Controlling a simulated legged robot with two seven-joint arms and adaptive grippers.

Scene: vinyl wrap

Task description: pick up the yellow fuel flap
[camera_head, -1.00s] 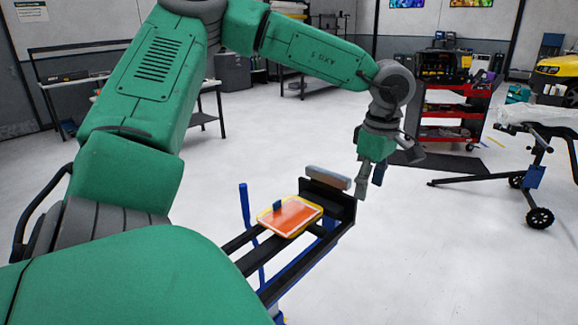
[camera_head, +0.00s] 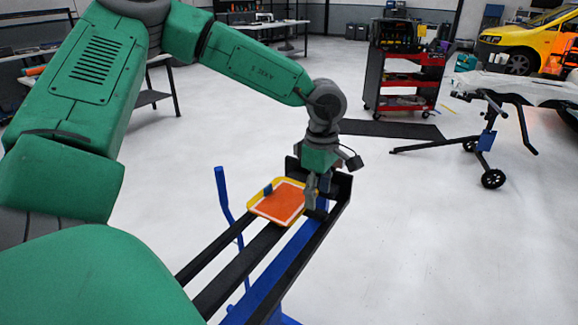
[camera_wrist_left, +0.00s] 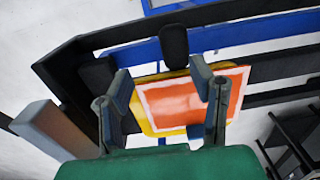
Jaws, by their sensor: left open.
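The yellow fuel flap (camera_head: 278,204) lies on the black rails of a stand, its orange face with a white border turned up and its yellow rim showing around it. A small dark blue piece (camera_head: 268,190) stands at its left edge. My left gripper (camera_head: 318,192) points down at the flap's right edge. In the left wrist view the open fingers of the left gripper (camera_wrist_left: 163,88) appear on either side of the fuel flap (camera_wrist_left: 182,103). I cannot tell whether they touch it. My right gripper is not in view.
The stand's black end plate (camera_head: 342,188) rises close behind the gripper. A grey block (camera_wrist_left: 55,135) shows left of the fingers in the wrist view. A blue upright post (camera_head: 223,190) stands left of the rails.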

